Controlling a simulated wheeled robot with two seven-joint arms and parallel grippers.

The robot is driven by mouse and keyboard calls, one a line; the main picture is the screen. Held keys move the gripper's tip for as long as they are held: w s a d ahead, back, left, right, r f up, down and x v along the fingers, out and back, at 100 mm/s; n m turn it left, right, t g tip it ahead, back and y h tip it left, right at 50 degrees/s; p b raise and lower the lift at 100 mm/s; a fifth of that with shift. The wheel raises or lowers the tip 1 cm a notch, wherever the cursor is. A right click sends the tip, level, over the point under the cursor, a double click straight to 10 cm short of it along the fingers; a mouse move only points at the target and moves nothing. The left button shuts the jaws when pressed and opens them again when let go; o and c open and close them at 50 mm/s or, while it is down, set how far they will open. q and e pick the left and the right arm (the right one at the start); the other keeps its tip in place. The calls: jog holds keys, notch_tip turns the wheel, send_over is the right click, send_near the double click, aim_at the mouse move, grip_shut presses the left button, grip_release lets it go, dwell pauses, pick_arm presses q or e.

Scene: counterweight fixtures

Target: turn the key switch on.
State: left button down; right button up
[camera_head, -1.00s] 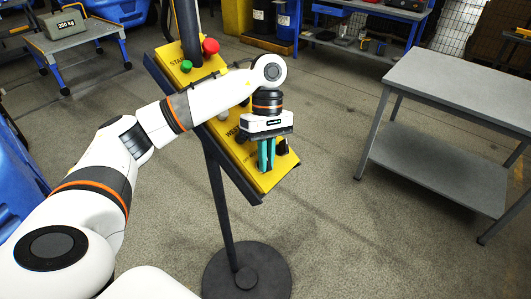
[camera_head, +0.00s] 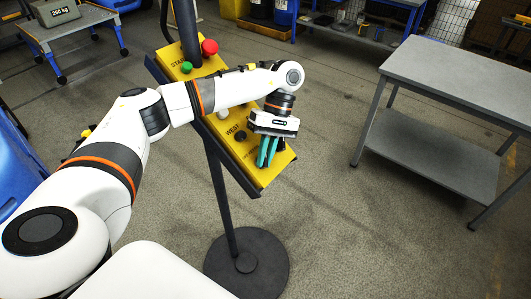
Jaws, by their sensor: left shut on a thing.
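The yellow control panel (camera_head: 232,147) is tilted on a dark stand. A green button (camera_head: 186,67) and a red button (camera_head: 209,47) are at its upper end. A black knob (camera_head: 240,135) sits near the word WEST. My left gripper (camera_head: 266,161) is at the panel's lower end, its teal fingers pointing down at the yellow face and closed on a small part there. The fingers hide that part, so I cannot see the key switch or its position clearly. My right gripper is not in view.
The stand's round dark base (camera_head: 246,270) is on the floor below. A grey two-level table (camera_head: 463,82) stands at the right. A cart (camera_head: 75,27) with a 250 kg weight (camera_head: 58,13) is at the upper left. The floor between panel and table is clear.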

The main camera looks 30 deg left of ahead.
pick_arm(q)
jog(key=c, duration=1.5)
grip_release()
jog(key=v, duration=1.2)
jog(key=shift+a, duration=0.1)
